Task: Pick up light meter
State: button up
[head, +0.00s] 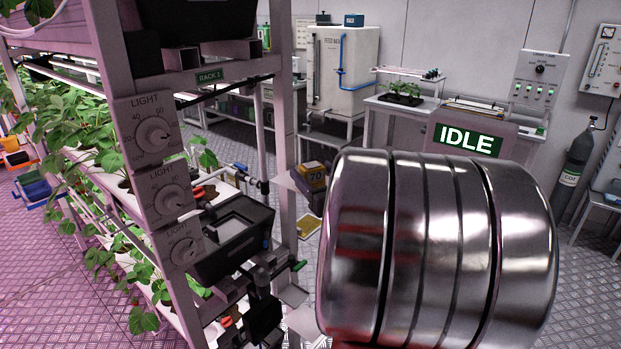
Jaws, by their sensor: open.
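A small dark device with a yellow face reading "70" (314,177) rests on a small ledge at the right side of the rack's end post, in the middle of the head view. It looks like the light meter, but it is small and I cannot be sure. Its right part is close to the outline of a large shiny metal cylinder, likely a link of my arm, which fills the lower right. My gripper is not visible in this view.
Rack 1's post (147,100) with three light dials and strawberry plants (90,140) stands at left. A black open bin (232,235) hangs beside it. A white feed cabinet (345,60) and a bench stand behind. A gas cylinder (575,165) stands at right.

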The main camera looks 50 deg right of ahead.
aim_at(312, 164)
jog(key=shift+x, duration=0.9)
jog(key=shift+c, duration=0.2)
jog(key=c, duration=1.3)
notch_tip(312, 164, up, 10)
jog(key=shift+r, duration=0.1)
